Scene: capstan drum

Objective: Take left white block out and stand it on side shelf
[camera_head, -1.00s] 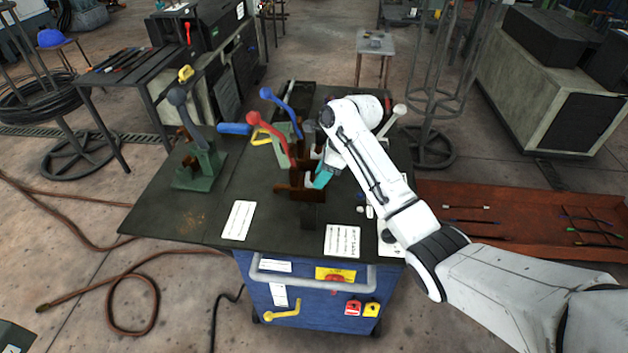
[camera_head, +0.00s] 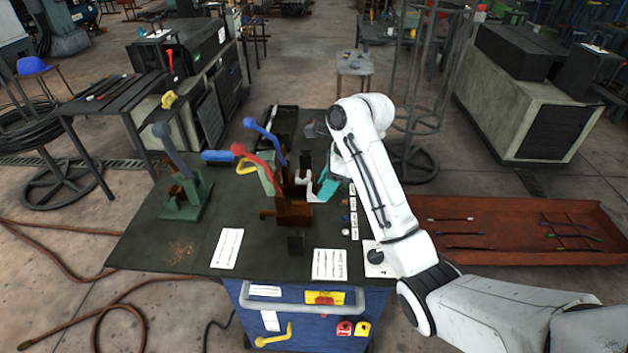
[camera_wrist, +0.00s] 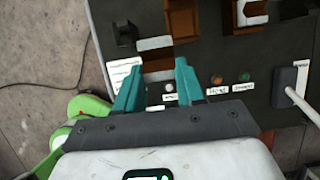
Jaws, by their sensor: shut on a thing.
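My gripper (camera_head: 326,187) has teal fingers and is at the right side of the brown capstan drum stand (camera_head: 292,212). A white block (camera_head: 303,180) shows at the fingertips, on the stand's upper right side, and the gripper is shut on it. In the wrist view my gripper (camera_wrist: 156,72) has its fingers a small gap apart, with white and brown surfaces around the tips. The exact contact is hard to see there. Another white piece (camera_wrist: 250,16) sits in brown housing farther right. I cannot make out clearly which surface is the side shelf.
Red (camera_head: 250,154) and blue (camera_head: 264,134) levers rise left of and behind the stand. A green fixture (camera_head: 186,195) with a grey lever stands at the left. Paper labels (camera_head: 228,248) lie on the dark bench top (camera_head: 262,262). The bench's front left is mostly clear.

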